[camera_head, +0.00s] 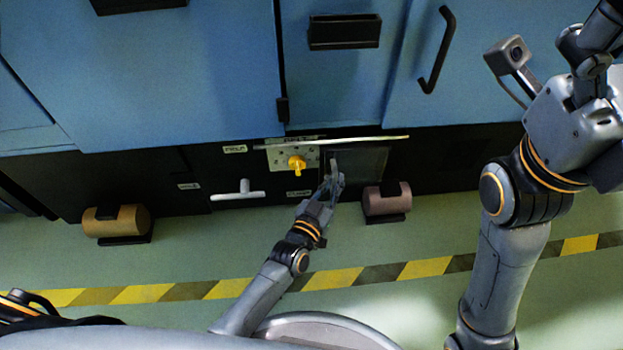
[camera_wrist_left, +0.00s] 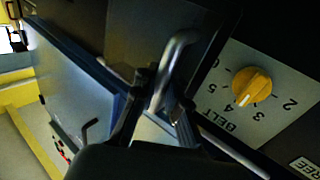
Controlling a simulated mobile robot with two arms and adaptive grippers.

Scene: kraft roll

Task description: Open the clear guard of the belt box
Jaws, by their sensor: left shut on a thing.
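The belt box's clear guard (camera_head: 366,160) shows in the head view as a dark, glassy panel low on the machine, right of the yellow knob (camera_head: 297,163). My left gripper (camera_head: 335,172) is at its left part. In the left wrist view, my left gripper (camera_wrist_left: 163,95) is shut on a silver bar handle (camera_wrist_left: 178,52), which stands out from the dark panel. The yellow knob also shows there (camera_wrist_left: 252,86), on a numbered plate marked BELT. How far the guard is open I cannot tell. My right gripper (camera_head: 602,40) is at the top right, partly cut off by the frame.
Blue cabinet fronts (camera_head: 180,70) with a black bar handle (camera_head: 437,50) rise above the box. A white T-handle (camera_head: 240,191) is to the left. A tan roll (camera_head: 115,220) and a brownish roll (camera_head: 385,198) flank the area. The striped floor is largely clear.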

